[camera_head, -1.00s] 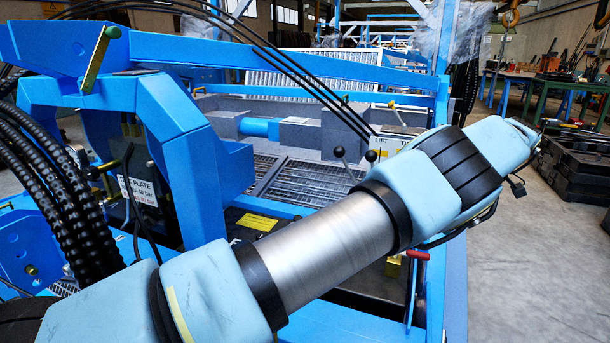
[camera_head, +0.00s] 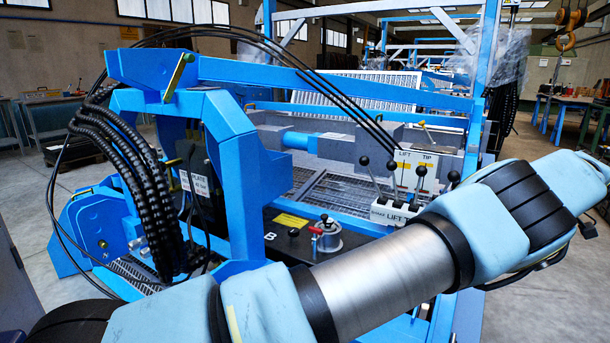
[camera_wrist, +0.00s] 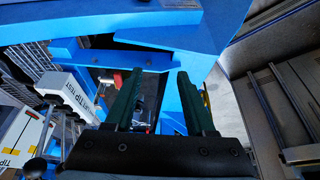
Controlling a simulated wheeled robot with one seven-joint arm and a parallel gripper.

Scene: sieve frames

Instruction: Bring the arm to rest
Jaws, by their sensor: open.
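My gripper (camera_wrist: 158,105) shows in the wrist view with its two dark green fingers apart and nothing between them. Blue machine beams (camera_wrist: 140,25) lie beyond the fingertips; I cannot tell how far off they are. In the head view my arm crosses the lower right in front of the blue machine frame (camera_head: 240,180). The gripper itself is outside the head view.
The valve block with black-knobbed levers (camera_head: 395,211) stands close behind my arm; its labels read LIFT and TIP. Black hoses (camera_head: 115,140) loop at the left. A gauge with a red handle (camera_head: 326,234) sits on the machine. Open floor (camera_head: 30,215) shows at far left.

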